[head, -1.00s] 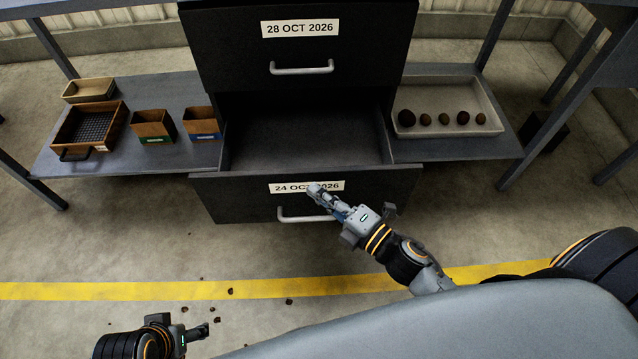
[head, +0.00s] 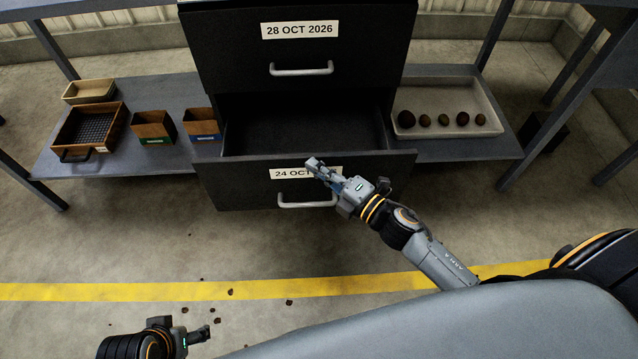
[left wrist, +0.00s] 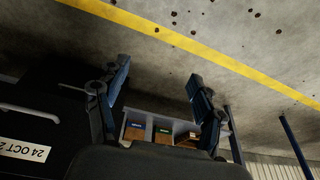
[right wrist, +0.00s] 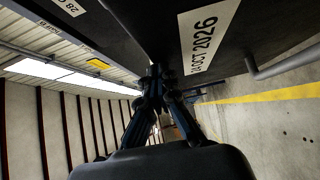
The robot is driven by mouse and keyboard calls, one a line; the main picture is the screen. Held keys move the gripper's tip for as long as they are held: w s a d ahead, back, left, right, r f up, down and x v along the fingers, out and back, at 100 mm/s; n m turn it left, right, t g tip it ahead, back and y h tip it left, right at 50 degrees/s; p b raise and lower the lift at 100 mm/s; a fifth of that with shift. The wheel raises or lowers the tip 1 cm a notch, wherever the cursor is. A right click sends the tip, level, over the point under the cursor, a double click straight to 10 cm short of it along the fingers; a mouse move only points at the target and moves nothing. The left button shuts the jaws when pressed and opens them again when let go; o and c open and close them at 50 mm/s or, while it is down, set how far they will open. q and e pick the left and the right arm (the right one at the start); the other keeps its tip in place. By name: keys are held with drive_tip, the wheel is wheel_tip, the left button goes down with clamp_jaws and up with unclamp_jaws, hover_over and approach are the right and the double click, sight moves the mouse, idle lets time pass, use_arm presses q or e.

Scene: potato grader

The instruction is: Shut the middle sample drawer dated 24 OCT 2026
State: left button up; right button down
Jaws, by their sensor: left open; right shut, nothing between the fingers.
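The middle sample drawer (head: 240,190), labelled 24 OCT 2026, stands partly pulled out below the drawer labelled 28 OCT 2026 (head: 345,50). Its inside shows empty from above. Its label (head: 290,173) is partly covered by my right gripper (head: 314,165), and its bar handle (head: 300,204) is below. My right gripper is shut and empty, with its fingertips at the top of the drawer front; I cannot tell if they touch. The label also shows close up in the right wrist view (right wrist: 203,40). My left gripper (head: 206,333) is open and empty, low over the floor, well away from the drawer.
A shelf on the left holds a sieve box (head: 88,132), a small tray (head: 89,91) and two brown boxes (head: 153,127). A pale tray (head: 460,90) with several potatoes stands on the right shelf. Dark clods lie on the floor near the yellow line (head: 130,291).

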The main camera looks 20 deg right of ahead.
use_arm(q)
drive_tip(key=r+b, duration=0.1)
drive_tip(key=b, duration=0.2)
drive_tip(key=shift+w+r+t, duration=0.15)
drive_tip(key=shift+r+t, duration=0.05)
drive_tip(key=shift+t, duration=0.1)
use_arm(e)
drive_tip(key=w+d, duration=0.2)
drive_tip(key=w, duration=0.7)
drive_tip(key=w+d, duration=0.3)
drive_tip(key=w, duration=0.5)
drive_tip(key=shift+w, duration=0.35)
